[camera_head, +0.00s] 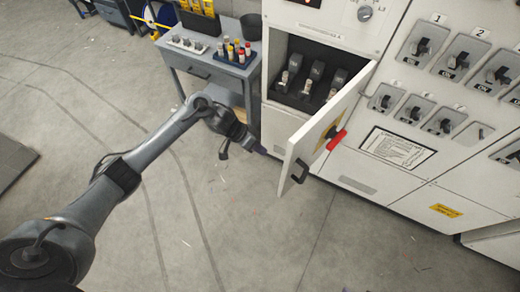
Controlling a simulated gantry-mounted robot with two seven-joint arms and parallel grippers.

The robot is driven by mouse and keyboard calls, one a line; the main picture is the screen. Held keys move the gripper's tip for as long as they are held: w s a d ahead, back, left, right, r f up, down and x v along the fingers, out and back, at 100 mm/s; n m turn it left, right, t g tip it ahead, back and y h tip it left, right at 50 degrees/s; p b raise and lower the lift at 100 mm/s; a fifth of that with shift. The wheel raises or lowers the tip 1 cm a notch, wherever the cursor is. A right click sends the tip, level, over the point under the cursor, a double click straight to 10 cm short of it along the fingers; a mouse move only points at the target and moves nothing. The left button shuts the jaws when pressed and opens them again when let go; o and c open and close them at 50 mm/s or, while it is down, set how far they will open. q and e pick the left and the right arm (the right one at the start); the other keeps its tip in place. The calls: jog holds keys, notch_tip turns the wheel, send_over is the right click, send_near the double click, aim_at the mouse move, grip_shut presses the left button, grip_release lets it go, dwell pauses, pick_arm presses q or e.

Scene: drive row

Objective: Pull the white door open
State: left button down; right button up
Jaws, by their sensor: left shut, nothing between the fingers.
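The white door (318,138) is hinged on its right side and stands partly open, swung out from the white cabinet. Its dark handle (299,172) sits near the lower left edge of the door. Behind it the open compartment (312,78) shows several dark switches with pale levers. My left gripper (262,150) is shut and empty, a little left of the door and handle, apart from the handle as far as I can tell. Its fingertips are small and dark in the head view. My right gripper is not in view.
A red handle (336,140) is by the door's right side. More switch panels (458,55) fill the cabinet to the right. A grey workbench (212,68) with small coloured items stands left of the cabinet.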

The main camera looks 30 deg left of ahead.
pick_arm(q)
jog(key=w+d+f, duration=0.1)
jog(key=d+f, duration=0.5)
jog(key=d, duration=0.2)
jog(key=shift+p, duration=0.3)
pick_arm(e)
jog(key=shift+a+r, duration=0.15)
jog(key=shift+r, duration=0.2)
